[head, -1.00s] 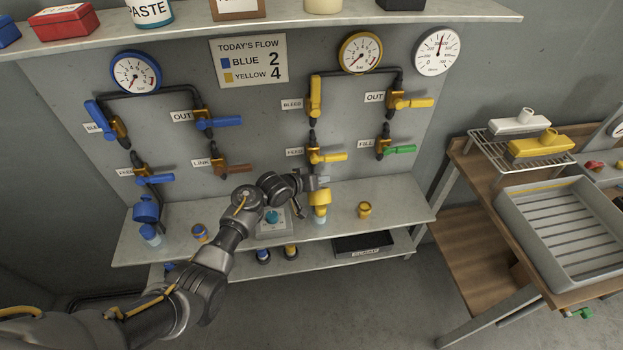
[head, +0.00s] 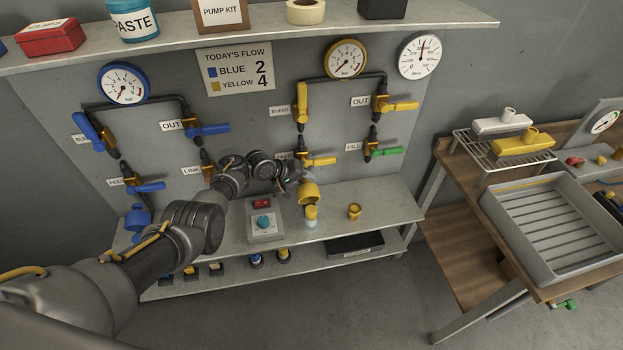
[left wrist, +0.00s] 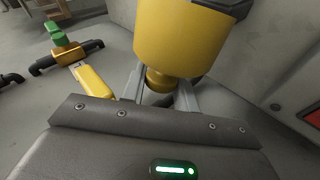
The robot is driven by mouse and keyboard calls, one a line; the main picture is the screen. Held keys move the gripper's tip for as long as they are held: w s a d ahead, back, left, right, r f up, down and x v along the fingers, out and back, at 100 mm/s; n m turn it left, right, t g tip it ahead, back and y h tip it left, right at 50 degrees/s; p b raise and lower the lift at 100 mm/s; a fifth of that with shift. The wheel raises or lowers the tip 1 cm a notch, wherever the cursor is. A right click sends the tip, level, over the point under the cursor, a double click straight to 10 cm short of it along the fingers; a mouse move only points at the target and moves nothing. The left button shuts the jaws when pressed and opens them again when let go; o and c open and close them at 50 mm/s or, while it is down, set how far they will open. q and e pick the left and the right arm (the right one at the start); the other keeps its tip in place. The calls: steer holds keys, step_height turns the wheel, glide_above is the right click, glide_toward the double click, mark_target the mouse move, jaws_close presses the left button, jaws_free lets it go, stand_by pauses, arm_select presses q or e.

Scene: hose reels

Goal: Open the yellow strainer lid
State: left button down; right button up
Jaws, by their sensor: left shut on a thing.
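The yellow strainer (head: 310,222) stands on the bench below the yellow pipework, with a clear lower part and a yellow top. Its yellow lid (head: 309,194) is tilted up above it; I cannot tell whether the two still touch at the back. My left gripper (head: 300,180) is at the lid's upper side, under the yellow feed valve. In the left wrist view the lid (left wrist: 180,40) fills the top middle, and my left gripper (left wrist: 160,88) is shut on its small yellow knob (left wrist: 157,80). My right gripper is not in view.
Yellow valve handles (head: 320,161) are close above my gripper. The blue strainer (head: 138,220) is partly hidden at left. Bench at right of the cup is clear.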

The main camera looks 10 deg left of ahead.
arm_select(q)
steer(key=c, duration=1.1)
jaws_free()
steer(key=shift+d, duration=0.1)
steer(key=shift+s+a+r+p, duration=0.15)
steer(key=shift+a+r+p, duration=0.25)
steer(key=shift+r, duration=0.05)
steer(key=p+v, duration=0.2)
steer(key=v, duration=0.7)
steer(key=shift+s+a, duration=0.15)
steer(key=shift+s, duration=0.05)
steer(key=shift+r, duration=0.1)
